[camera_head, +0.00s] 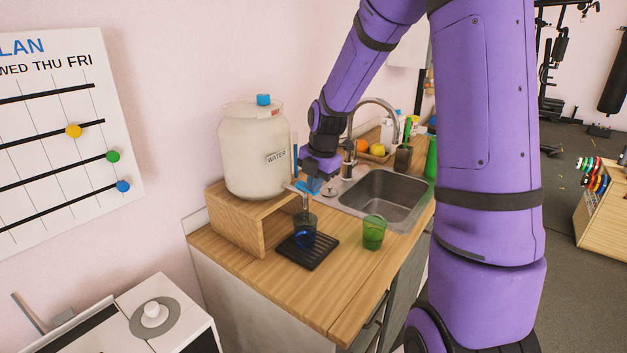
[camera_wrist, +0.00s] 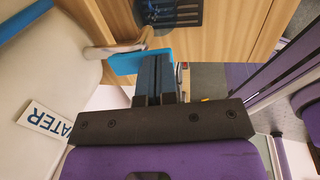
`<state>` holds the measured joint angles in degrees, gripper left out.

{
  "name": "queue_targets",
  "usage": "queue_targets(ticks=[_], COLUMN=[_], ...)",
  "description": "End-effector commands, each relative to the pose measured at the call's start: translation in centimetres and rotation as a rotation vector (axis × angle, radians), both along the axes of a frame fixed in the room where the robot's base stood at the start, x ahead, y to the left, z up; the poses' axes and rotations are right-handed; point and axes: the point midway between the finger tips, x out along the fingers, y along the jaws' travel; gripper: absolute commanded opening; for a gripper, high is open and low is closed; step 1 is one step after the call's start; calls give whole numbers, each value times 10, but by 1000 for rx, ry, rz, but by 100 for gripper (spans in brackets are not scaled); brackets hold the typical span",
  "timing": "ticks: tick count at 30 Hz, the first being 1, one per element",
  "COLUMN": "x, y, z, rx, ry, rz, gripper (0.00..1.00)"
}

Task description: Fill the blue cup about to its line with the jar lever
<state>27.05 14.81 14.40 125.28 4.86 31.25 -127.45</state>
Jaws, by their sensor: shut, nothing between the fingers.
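The white water jar (camera_head: 256,150), labelled WATER, stands on a wooden stand (camera_head: 237,231); its side also fills the left of the wrist view (camera_wrist: 45,75). Its tap has a bright blue lever (camera_wrist: 124,63). The see-through blue cup (camera_head: 304,237) stands upright on a black drip tray (camera_head: 322,252) below the tap. A thin pale streak, looking like water, runs down from the tap towards the cup. The level and line cannot be made out. My gripper (camera_head: 312,186) is shut and empty, its fingers right beside the lever in the wrist view (camera_wrist: 155,60); I cannot tell whether they touch it.
A green cup (camera_head: 374,232) stands right of the tray, near the counter's front edge. The steel sink (camera_head: 385,197) with its curved faucet (camera_head: 372,103) lies behind it. Fruit (camera_head: 378,150) and bottles stand at the back. The wooden counter (camera_head: 320,300) in front of the tray is clear.

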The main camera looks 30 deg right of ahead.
Motion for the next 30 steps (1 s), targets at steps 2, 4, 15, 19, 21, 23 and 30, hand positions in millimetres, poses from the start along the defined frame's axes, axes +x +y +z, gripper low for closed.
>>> queue_targets(ticks=[2, 4, 15, 19, 21, 23, 30], x=[-3, -4, -4, -4, -4, -4, -4], y=[-2, -2, -2, -2, -2, -1, -1], z=[-4, -9, -8, -8, -9, -8, -9], rx=[8, 8, 6, 6, 6, 6, 7], ry=[-22, -24, -23, -22, -22, -22, -22], rz=[-3, -2, 0, 0, 0, 0, 0], gripper=[0, 0, 0, 0, 0, 0, 0])
